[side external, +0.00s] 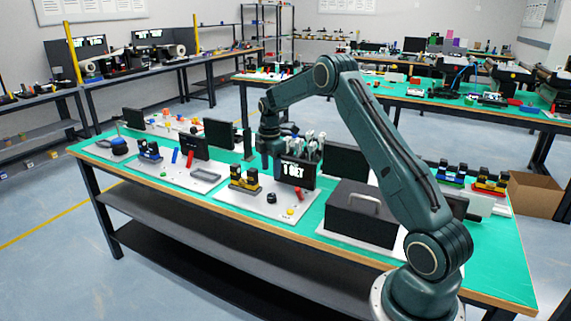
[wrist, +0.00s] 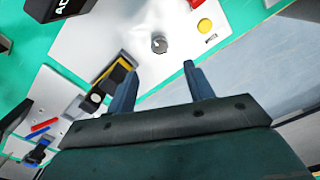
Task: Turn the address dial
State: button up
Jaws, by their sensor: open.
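The address dial, a small round knob (wrist: 159,44), stands on a white panel (wrist: 105,40) in the wrist view, just beyond and between my fingertips. It shows dark in the side view (side external: 271,198), near the front of the panel. My gripper (wrist: 160,66) is open and empty, its two fingers spread wide. In the side view my gripper (side external: 270,165) hangs pointing down above the back of the panel, apart from the dial.
A yellow button (wrist: 205,26) and a red part (side external: 299,194) are beside the dial. A black box (side external: 360,213) is on the right.

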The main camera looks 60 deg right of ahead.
aim_at(271, 195)
notch_tip(271, 195, down, 10)
jog(key=shift+f, duration=0.2)
dwell(0.3)
jog(key=shift+c, duration=0.4)
jog(key=c, duration=0.9)
